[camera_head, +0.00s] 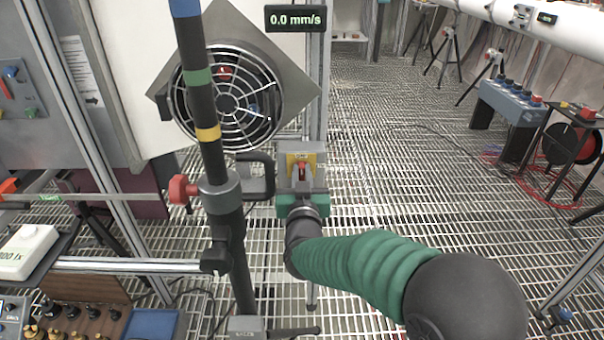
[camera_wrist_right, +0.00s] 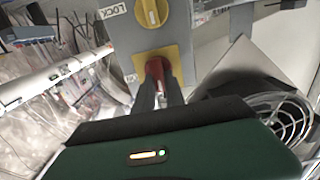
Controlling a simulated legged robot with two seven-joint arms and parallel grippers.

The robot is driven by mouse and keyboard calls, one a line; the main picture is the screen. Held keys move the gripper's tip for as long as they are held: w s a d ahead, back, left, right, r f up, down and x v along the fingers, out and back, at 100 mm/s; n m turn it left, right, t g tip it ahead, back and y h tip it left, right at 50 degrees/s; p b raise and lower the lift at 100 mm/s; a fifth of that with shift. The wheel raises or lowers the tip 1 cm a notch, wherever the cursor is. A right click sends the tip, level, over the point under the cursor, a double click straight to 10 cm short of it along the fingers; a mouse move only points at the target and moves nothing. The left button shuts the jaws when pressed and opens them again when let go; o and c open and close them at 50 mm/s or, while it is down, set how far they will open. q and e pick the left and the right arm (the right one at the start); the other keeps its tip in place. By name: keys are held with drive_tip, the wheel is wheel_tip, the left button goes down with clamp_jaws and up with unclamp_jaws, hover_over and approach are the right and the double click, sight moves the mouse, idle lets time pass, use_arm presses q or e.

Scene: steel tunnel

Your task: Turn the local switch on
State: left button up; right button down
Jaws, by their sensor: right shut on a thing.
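The switch has a red handle (camera_wrist_right: 157,67) on a yellow plate (camera_wrist_right: 171,52), fixed to a grey box (camera_wrist_right: 123,68). In the head view the yellow plate (camera_head: 309,158) shows just beyond my right gripper (camera_head: 301,184). My right gripper's dark fingers (camera_wrist_right: 161,92) are shut on the red handle in the wrist view. A label beside the plate is partly hidden and hard to read. My left gripper is not in view.
Open grating floor (camera_head: 400,170) lies to the right.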

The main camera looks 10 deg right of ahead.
drive_tip(key=shift+f+m, duration=0.1)
drive_tip(key=shift+m, duration=0.3)
drive_tip(key=m+b, duration=0.1)
drive_tip(key=m, duration=0.1)
drive_tip(key=m+b, duration=0.1)
drive_tip(key=shift+d+f+m, duration=0.15)
drive_tip(key=shift+d+m, duration=0.05)
drive_tip(key=shift+m, duration=0.2)
drive_tip(key=shift+s+d+f+m+b, duration=0.1)
drive_tip(key=shift+f+m+b, duration=0.1)
drive_tip(key=shift+m+b, duration=1.7)
drive_tip(key=shift+d+f+m+b, duration=0.2)
drive_tip(key=shift+m+b, duration=0.95)
drive_tip(key=shift+m, duration=1.4)
drive_tip(key=shift+s+d+f+m+b, duration=0.1)
drive_tip(key=shift+f+m+b, duration=0.1)
drive_tip(key=shift+m+b, duration=1.7)
drive_tip(key=shift+m+p, duration=0.35)
drive_tip(key=shift+m, duration=0.1)
drive_tip(key=c, duration=1.4)
unclamp_jaws()
drive_tip(key=shift+r, duration=0.1)
